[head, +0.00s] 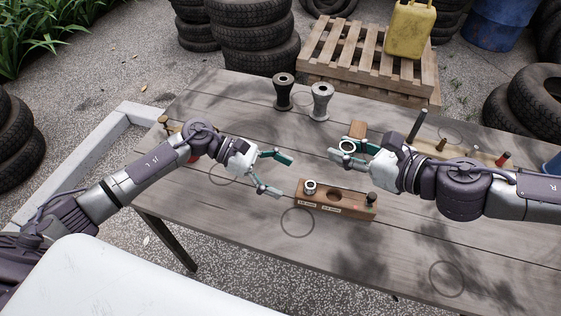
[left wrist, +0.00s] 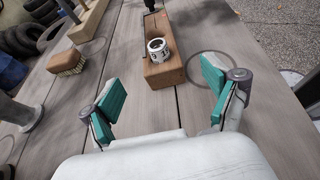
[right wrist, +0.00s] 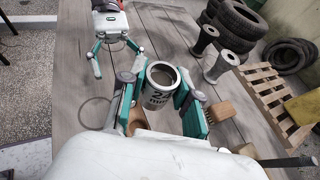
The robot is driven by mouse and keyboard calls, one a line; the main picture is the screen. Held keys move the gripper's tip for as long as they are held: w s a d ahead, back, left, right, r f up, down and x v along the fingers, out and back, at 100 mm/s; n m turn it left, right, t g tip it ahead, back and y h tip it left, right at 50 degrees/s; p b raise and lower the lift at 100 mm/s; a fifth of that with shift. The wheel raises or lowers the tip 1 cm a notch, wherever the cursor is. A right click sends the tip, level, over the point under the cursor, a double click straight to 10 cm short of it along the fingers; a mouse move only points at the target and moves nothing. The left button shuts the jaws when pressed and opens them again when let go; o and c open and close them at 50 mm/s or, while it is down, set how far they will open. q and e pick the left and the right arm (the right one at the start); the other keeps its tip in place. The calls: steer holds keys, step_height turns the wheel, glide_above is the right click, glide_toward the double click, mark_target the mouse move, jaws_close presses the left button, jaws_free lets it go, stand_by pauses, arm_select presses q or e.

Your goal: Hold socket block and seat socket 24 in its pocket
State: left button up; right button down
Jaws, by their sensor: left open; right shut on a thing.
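The wooden socket block (head: 355,211) lies on the table, with a metal socket (head: 310,187) in its left pocket and an empty round pocket (head: 334,196) beside it. My right gripper (head: 347,149) is shut on socket 24 (right wrist: 160,88), a metal ring marked "24 mm", held upright above and behind the block. My left gripper (head: 271,173) is open and empty, left of the block and apart from it. In the left wrist view the block (left wrist: 164,77) extends away ahead of the open fingers. In the right wrist view my gripper hides most of the block.
Two spool-shaped stands, one dark (head: 283,92) and one grey (head: 321,101), are at the back of the table. A wooden brush (left wrist: 68,63) lies behind the block. A wooden rack (head: 455,150) with tools is at the right. The table's front left is clear.

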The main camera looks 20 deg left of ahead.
mark_target(303, 190)
arm_select(q)
step_height(303, 190, down, 2)
steer(key=shift+f, duration=0.1)
steer(key=x, duration=0.7)
steer(key=shift+d, duration=0.2)
steer(key=c, duration=1.4)
steer(key=shift+c, duration=0.2)
arm_select(e)
steer(key=w+d+f+m+t+h, duration=0.2)
steer(key=w+d+f+m+t, duration=0.1)
steer(key=w+d, duration=0.45)
steer(key=w+d+f+m+t+h, duration=0.2)
steer(key=w+d+f+m+h, duration=0.1)
steer(key=w+d, duration=0.4)
steer(key=f, duration=0.1)
steer(key=s+f, duration=0.1)
steer(key=f, duration=0.1)
steer(key=d+f, duration=0.1)
steer(key=f, duration=0.1)
steer(key=shift+s+f, duration=0.15)
steer(key=shift+f, duration=2.4)
